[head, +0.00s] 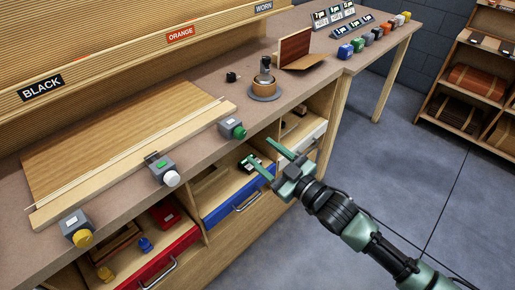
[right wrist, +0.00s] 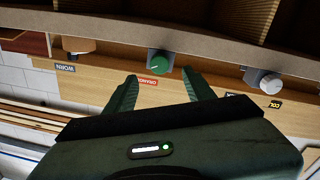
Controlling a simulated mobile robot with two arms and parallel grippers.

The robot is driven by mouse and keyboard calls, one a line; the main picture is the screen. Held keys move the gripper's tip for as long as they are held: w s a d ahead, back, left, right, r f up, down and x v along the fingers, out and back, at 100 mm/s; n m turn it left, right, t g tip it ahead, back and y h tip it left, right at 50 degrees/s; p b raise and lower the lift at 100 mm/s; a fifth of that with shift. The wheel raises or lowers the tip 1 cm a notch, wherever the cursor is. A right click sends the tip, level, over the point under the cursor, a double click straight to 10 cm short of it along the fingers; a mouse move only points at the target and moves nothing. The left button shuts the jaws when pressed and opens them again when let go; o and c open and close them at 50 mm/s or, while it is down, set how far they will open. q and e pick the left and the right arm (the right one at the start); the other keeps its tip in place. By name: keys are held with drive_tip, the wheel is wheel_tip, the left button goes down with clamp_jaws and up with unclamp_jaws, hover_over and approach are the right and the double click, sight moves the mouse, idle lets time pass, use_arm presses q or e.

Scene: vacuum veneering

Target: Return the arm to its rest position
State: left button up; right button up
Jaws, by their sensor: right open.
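My right gripper (head: 265,158) is open and empty in the head view. It is in front of the workbench (head: 205,138), near the open blue drawer (head: 240,193). Its two green fingers point toward the bench and are spread apart. In the right wrist view the open fingers (right wrist: 160,88) show with nothing held between them. A grey box with a green knob (right wrist: 160,62) appears beyond them; this green-knobbed box also sits on the bench edge in the head view (head: 232,128). My left gripper is in neither view.
More knobbed boxes, with white (head: 164,169) and yellow (head: 77,229) knobs, line the bench edge. A wood panel (head: 120,140) lies on the bench. A red drawer (head: 160,260) is open below. Shelves (head: 480,85) stand at right. The floor (head: 400,160) between is clear.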

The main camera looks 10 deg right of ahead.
idle(0.4)
drive_tip(key=d+f+m+g+h, duration=0.1)
drive_tip(key=d+f+m+h, duration=0.2)
drive_tip(key=f, duration=0.8)
drive_tip(key=d+f+m+g+h, duration=0.1)
drive_tip(key=d+f+h, duration=0.3)
drive_tip(key=f, duration=0.7)
drive_tip(key=s+d+f+m+g+h, duration=0.1)
drive_tip(key=s+d+f+g, duration=0.15)
drive_tip(key=s+f, duration=0.4)
drive_tip(key=s+d+f+m+g, duration=0.1)
drive_tip(key=s+d+f, duration=0.25)
drive_tip(key=f, duration=0.65)
drive_tip(key=s+d+f+g+h, duration=0.1)
drive_tip(key=s+f+g, duration=0.3)
drive_tip(key=s+f, duration=0.95)
drive_tip(key=s+f+m+g, duration=0.1)
drive_tip(key=s+f+g, duration=0.1)
drive_tip(key=s, duration=1)
drive_tip(key=s+a+f+g+h, duration=0.1)
drive_tip(key=s+f, duration=0.3)
drive_tip(key=s, duration=0.8)
drive_tip(key=shift+m+g, duration=0.4)
drive_tip(key=shift+g, duration=0.45)
drive_tip(key=shift+a, duration=0.1)
